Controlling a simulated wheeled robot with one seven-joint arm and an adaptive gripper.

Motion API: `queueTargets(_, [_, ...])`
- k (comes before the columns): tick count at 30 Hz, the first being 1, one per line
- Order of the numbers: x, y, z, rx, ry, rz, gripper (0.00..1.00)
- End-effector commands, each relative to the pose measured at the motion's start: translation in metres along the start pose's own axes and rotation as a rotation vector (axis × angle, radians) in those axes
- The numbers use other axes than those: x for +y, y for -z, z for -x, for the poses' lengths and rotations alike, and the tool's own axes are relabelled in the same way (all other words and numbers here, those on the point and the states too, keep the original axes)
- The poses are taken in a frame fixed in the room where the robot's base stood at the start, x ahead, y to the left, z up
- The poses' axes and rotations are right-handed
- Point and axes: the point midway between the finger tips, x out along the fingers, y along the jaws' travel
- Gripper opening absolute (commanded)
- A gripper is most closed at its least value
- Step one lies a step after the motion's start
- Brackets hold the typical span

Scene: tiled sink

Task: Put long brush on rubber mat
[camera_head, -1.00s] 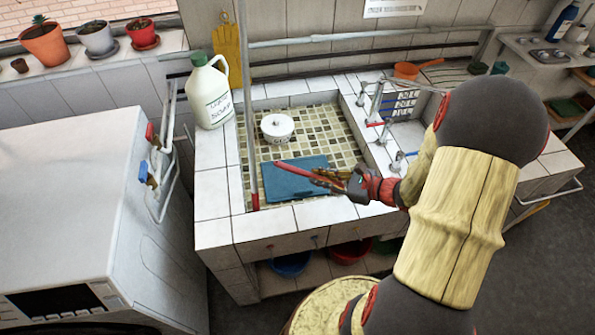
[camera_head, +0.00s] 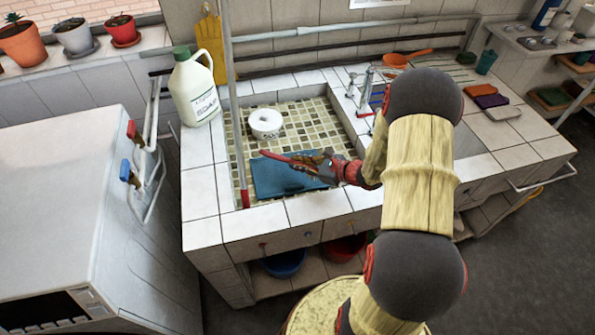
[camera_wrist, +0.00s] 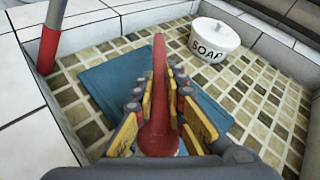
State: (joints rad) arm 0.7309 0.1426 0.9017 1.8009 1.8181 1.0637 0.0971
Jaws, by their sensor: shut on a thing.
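My gripper (camera_head: 326,166) is shut on the long brush (camera_head: 280,158), a slim red stick that points left in the head view. In the wrist view the brush (camera_wrist: 159,95) runs forward between the yellow-padded fingers of my gripper (camera_wrist: 160,105). Its bristles cannot be made out. The rubber mat (camera_head: 268,183) is a flat blue rectangle on the tiled sink floor. It also shows in the wrist view (camera_wrist: 103,78), beneath and around the brush. The brush appears over the mat; I cannot tell how high, or whether they touch.
A white soap pot (camera_head: 265,124) stands behind the mat. A pole with a red end (camera_head: 245,197) stands at the sink's left side. A soap jug (camera_head: 195,92) is on the left rim. Taps (camera_head: 367,83) are at the right. Bare sink floor (camera_head: 310,110) lies behind the mat.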

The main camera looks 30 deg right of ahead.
Motion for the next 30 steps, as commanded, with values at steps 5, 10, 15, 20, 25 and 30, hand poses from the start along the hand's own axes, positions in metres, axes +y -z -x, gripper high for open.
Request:
queueTargets(5, [-0.004, 0.006, -0.008, -0.001, 0.000, 0.000, 0.00])
queueTargets(10, [-0.002, 0.028, -0.021, 0.000, 0.000, -0.001, 0.00])
queueTargets(15, [0.000, 0.038, -0.025, -0.001, 0.001, 0.000, 0.00])
queueTargets(20, [0.000, 0.036, -0.025, -0.001, 0.001, 0.001, 0.00])
queueTargets(25, [0.001, 0.040, -0.026, -0.001, 0.001, 0.001, 0.00])
queueTargets(30, [0.002, 0.044, -0.028, -0.001, 0.001, 0.001, 0.00])
